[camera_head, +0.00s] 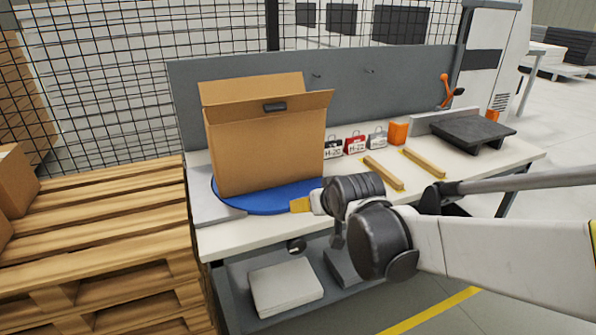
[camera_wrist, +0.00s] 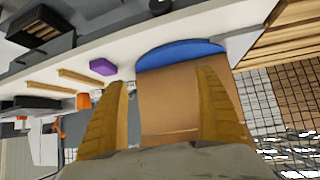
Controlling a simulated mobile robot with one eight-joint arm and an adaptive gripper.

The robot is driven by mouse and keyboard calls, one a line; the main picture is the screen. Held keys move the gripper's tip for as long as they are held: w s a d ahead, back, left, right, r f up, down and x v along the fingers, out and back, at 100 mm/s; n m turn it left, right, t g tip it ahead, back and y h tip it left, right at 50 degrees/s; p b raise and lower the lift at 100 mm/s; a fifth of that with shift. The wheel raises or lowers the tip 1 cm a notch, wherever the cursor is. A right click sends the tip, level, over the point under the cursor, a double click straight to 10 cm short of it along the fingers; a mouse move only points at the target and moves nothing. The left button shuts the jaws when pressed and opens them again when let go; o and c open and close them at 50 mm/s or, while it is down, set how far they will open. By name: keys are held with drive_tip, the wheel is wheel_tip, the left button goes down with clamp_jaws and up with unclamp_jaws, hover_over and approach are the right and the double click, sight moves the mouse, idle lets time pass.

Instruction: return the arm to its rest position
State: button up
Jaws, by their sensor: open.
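My gripper (camera_head: 298,205) is in front of the large open cardboard box (camera_head: 264,152), near the front edge of the workbench (camera_head: 478,190). Its yellow fingers show in the wrist view (camera_wrist: 163,80), spread apart with nothing held between them. The box (camera_wrist: 168,105) lies beyond the gap between the fingers in that view. My white and dark arm reaches in from the right over the bench front. The box stands on a blue round plate (camera_head: 262,206).
Two wooden strips (camera_head: 384,172) (camera_head: 424,163) lie on the bench. Behind are small labelled bags (camera_head: 355,143) and an orange block (camera_head: 397,132). A dark tray (camera_head: 472,132) stands right. A purple block (camera_wrist: 102,67) shows in the wrist view. Wooden pallets (camera_head: 95,235) are left.

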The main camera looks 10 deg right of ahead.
drive_tip(key=s+d+g, duration=0.1)
drive_tip(key=s+d, duration=0.2)
drive_tip(key=s, duration=0.9)
drive_tip(key=s+d+f+m+g+h, duration=0.1)
drive_tip(key=s+d, duration=0.3)
drive_tip(key=s, duration=0.7)
drive_tip(key=shift+s+g, duration=0.35)
drive_tip(key=shift+g, duration=0.15)
